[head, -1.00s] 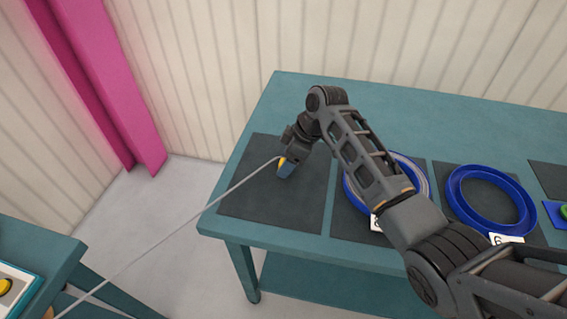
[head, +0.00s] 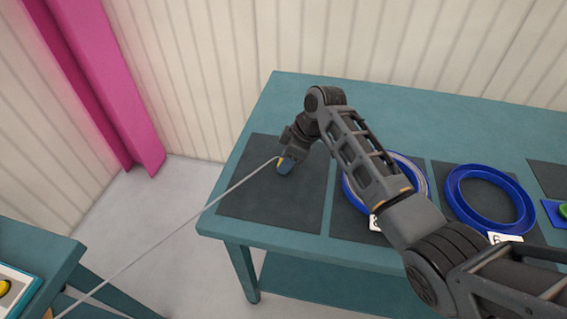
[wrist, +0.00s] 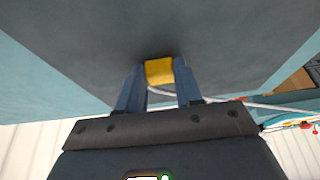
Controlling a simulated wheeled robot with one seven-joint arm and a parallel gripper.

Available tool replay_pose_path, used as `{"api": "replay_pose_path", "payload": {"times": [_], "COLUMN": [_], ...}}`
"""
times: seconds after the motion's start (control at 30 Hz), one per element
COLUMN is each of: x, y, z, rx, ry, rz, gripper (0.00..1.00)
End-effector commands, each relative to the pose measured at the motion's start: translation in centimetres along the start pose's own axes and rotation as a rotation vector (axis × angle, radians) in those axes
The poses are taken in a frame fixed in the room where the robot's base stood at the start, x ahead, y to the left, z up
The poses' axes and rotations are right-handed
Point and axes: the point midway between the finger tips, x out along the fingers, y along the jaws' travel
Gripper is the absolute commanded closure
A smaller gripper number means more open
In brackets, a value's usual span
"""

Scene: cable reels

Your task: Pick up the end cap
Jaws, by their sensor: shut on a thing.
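The end cap appears as a small yellow block (wrist: 159,71) in the wrist view, held between the two blue fingertips of my gripper (wrist: 158,80). A pale cable (wrist: 230,103) runs from it, passing between the fingers and off to the right. The cable (head: 165,238) stretches from there down to the lower left. I cannot tell whether the cap touches the mat.
A blue reel (head: 347,195) lies on a second mat, partly under my arm. Another blue reel (head: 455,203) lies further right. A second teal table (head: 45,245) stands at lower left, with floor between. The table's back strip (head: 420,120) is clear.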

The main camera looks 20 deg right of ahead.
Motion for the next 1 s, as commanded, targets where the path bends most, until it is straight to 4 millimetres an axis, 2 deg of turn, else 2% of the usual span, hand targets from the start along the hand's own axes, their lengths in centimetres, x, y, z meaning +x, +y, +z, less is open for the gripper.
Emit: {"api": "replay_pose_path", "payload": {"times": [0.27, 0.47, 0.6, 0.8, 1.0], "x": [-1.0, -3.9, -6.8, -10.8, -13.5], "y": [0.1, 0.1, 0.1, 0.1, 0.1], "z": [-0.4, -1.7, 0.9, 3.8, 5.8], "rx": [-0.002, -0.003, 0.003, 0.001, 0.001], "ry": [0.001, 0.003, 0.003, 0.002, 0.000], "rz": [0.002, 0.005, 0.004, 0.003, 0.001], "gripper": [0.92, 0.92, 0.92, 0.92, 0.92]}}
